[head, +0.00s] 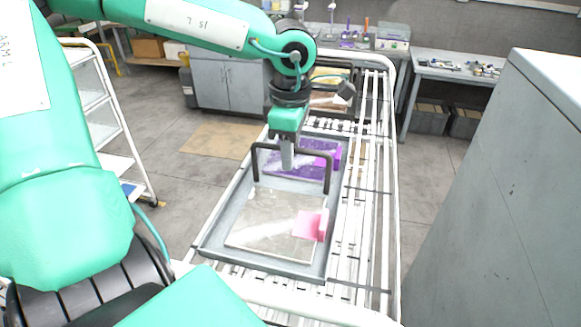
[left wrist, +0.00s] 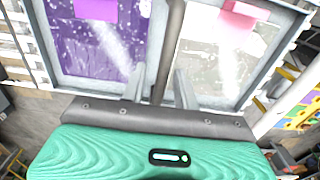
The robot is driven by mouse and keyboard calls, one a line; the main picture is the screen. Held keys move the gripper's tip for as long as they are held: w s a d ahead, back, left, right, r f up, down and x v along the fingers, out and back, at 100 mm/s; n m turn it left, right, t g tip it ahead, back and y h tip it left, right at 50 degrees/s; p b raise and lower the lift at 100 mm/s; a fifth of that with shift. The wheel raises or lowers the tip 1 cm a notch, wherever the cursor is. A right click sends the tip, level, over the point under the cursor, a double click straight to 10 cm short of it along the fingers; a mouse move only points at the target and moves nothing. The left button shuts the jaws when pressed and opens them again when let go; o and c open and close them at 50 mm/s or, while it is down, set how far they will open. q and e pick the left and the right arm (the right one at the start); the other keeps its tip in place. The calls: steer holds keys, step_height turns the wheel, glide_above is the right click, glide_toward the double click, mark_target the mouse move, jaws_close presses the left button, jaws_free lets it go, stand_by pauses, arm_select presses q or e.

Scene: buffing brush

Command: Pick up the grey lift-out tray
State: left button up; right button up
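The grey lift-out tray (head: 262,264) sits on a white roller rack. A black arched handle (head: 327,176) crosses its middle. One half holds a pale marbled panel (head: 262,222) with a pink block (head: 308,225); the other holds a purple panel (head: 290,160) with a purple block. My left gripper (head: 287,160) points down at the handle's top bar. In the left wrist view the gripper (left wrist: 160,86) is open, with the handle bar (left wrist: 169,50) running between its two separated fingers. I cannot tell whether either finger touches the bar. My right gripper is not in view.
The white roller rack (head: 375,215) extends beyond the tray, with another tray (head: 330,85) at its far end. A tall grey cabinet (head: 490,200) stands to the right. A white shelf cart (head: 110,120) is at left. Workbenches line the back.

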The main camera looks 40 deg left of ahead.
arm_select(q)
jaws_close()
steer(key=shift+r, duration=0.1)
stand_by(1.2)
